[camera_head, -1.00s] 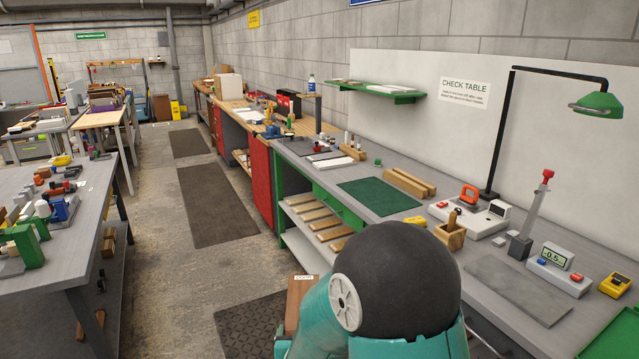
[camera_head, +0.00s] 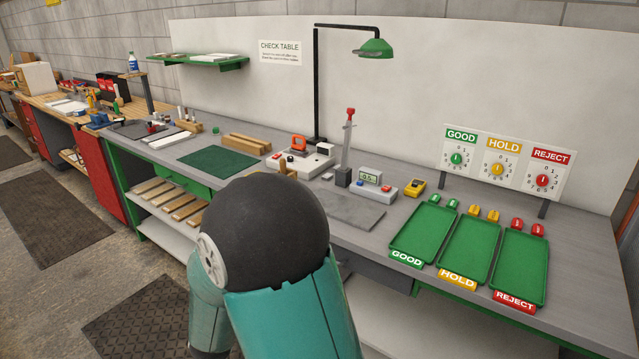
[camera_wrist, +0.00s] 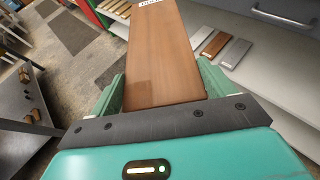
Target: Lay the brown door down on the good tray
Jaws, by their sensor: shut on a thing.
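The brown door (camera_wrist: 162,60) is a flat reddish-brown board with a white label at its far end. In the wrist view my gripper (camera_wrist: 160,95) is shut on it, with one green finger along each side. The board points away from the gripper, over the floor in front of the bench's lower shelf. The door and gripper are hidden behind my arm in the head view. The good tray (camera_head: 402,246) is a green, empty tray with a GOOD label, leftmost of three on the check table at the right.
The hold tray (camera_head: 470,248) and reject tray (camera_head: 521,265) are empty beside it. A grey plate (camera_head: 352,210), a yellow meter (camera_head: 415,187) and a display device (camera_head: 372,183) stand left of the trays. A dial board (camera_head: 500,165) stands behind them.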

